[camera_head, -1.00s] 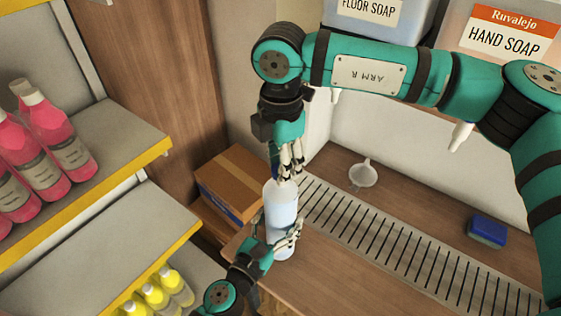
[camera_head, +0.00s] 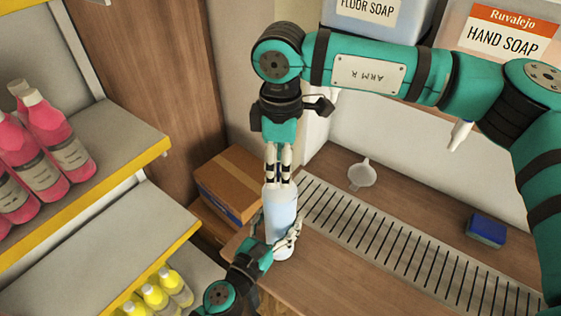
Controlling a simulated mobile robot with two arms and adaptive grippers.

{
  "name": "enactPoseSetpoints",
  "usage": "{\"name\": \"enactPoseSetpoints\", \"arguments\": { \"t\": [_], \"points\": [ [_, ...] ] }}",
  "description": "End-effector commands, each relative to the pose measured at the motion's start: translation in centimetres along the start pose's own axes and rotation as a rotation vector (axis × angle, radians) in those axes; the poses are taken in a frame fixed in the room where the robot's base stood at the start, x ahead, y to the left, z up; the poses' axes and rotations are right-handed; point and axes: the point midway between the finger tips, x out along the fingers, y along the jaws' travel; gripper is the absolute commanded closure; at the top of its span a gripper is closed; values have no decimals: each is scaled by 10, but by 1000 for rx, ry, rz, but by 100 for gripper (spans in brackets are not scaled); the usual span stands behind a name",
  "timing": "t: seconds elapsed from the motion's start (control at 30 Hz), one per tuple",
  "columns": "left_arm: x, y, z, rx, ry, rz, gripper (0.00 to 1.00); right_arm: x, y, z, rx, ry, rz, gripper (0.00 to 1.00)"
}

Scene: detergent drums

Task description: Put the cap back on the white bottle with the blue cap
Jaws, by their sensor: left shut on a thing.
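The pale bottle (camera_head: 281,208) stands upright near the left end of the counter. My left gripper (camera_head: 276,238) is shut around its lower part. My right gripper (camera_head: 279,180) points straight down over the bottle's top, with its two fingers side by side and a narrow gap between them. The fingertips are at the bottle's neck. I cannot make out the blue cap; the fingers cover that spot, and I cannot tell whether they grip anything.
A slotted drain grate (camera_head: 385,238) runs along the counter (camera_head: 335,275). A white funnel (camera_head: 362,174) and a blue sponge (camera_head: 487,230) lie behind it. A cardboard box (camera_head: 232,180) is left of the counter. Shelves hold pink bottles (camera_head: 55,135) and yellow bottles (camera_head: 158,298).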

Motion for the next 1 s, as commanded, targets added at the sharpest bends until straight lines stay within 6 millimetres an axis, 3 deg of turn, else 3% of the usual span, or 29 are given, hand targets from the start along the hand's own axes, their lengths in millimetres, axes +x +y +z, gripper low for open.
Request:
{"name": "enactPoseSetpoints", "arguments": {
  "t": [0.27, 0.6, 1.0],
  "points": [
    [0, 0, 0, 0, 1, 0, 100, -6, 0, 0, -2, 0, 0, 45],
    [0, 0, 0, -1, 1, 1, 100, -44, -1, 0, -2, -1, -1, 45],
    [0, 0, 0, -1, 1, 1, 100, -45, -1, 0, -59, -1, -2, 49]
  ]
}}
